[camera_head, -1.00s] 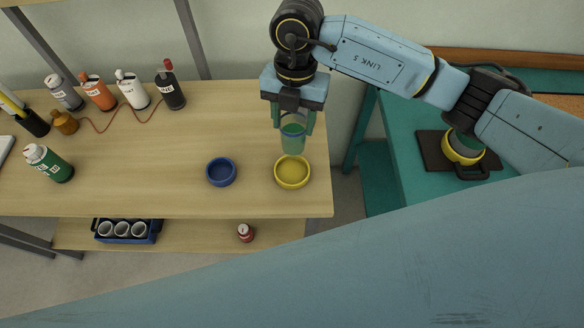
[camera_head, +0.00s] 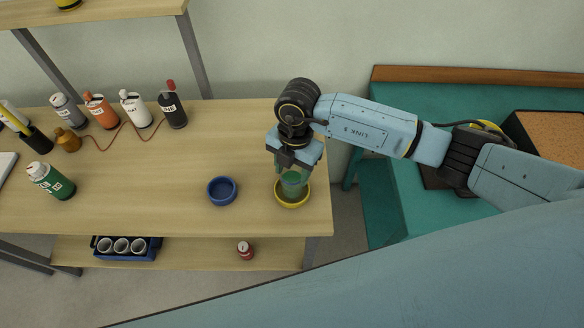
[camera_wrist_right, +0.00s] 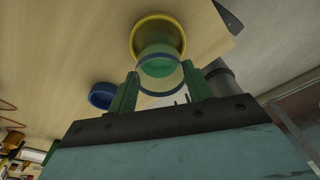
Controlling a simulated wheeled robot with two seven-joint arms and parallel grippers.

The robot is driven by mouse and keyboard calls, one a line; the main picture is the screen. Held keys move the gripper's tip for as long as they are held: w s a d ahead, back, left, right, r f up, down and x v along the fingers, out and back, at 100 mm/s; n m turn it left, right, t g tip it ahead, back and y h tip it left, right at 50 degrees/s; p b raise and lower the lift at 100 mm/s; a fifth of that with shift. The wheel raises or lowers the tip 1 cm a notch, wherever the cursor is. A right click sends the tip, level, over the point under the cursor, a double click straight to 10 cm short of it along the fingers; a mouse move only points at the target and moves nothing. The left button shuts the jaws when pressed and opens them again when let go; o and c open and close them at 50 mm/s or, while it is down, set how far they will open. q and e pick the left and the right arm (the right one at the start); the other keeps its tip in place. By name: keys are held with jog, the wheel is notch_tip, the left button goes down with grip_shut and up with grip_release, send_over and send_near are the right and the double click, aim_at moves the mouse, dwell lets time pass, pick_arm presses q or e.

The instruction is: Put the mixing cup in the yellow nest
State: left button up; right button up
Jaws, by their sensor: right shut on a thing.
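The mixing cup (camera_head: 293,184) is clear with green contents. My right gripper (camera_head: 291,171) is shut on it and holds it upright over the yellow nest (camera_head: 292,204), a shallow yellow ring on the bench. In the head view the cup's lower end overlaps the nest. In the right wrist view the cup (camera_wrist_right: 160,66) is between the green fingers (camera_wrist_right: 160,92), and its far end lies within the outline of the yellow nest (camera_wrist_right: 158,22). I cannot tell if the cup touches the nest's floor. My left gripper is not in view.
A blue nest (camera_head: 222,191) sits left of the yellow one. Several bottles (camera_head: 133,108) stand at the back left of the wooden bench (camera_head: 150,195). A lower shelf holds a blue rack (camera_head: 128,247) and a small red bottle (camera_head: 245,250). A teal table (camera_head: 400,215) stands at right.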

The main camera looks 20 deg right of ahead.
jog(key=shift+f, duration=0.2)
jog(key=o, duration=1.1)
jog(key=shift+c, duration=0.2)
jog(key=shift+r, duration=0.1)
notch_tip(320, 180, up, 12)
jog(key=w+d, duration=0.1)
jog(key=shift+b, duration=0.35)
